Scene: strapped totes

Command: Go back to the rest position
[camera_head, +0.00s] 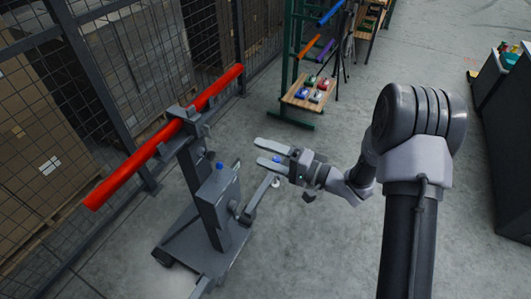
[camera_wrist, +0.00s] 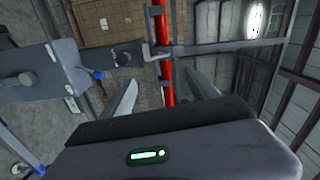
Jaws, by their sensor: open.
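My gripper (camera_head: 259,151) is open and empty in the head view, its two long grey fingers apart and pointing left. It is to the right of a grey wheeled stand (camera_head: 213,205) and seems close to it, though the gap is hard to judge. A long red bar (camera_head: 160,138) lies across the top of the stand, tilted up to the right in the picture. In the wrist view the gripper fingers (camera_wrist: 162,78) also show apart, with the red bar (camera_wrist: 161,52) beyond them. No rest position is marked in either view.
A blue knob (camera_head: 219,166) sits on the stand. A wire mesh fence (camera_head: 137,60) with cardboard boxes (camera_head: 35,150) behind it runs along the left. A small wooden shelf (camera_head: 309,92) with coloured items stands at the back. Dark cabinets (camera_head: 508,125) stand at right. Open floor lies between.

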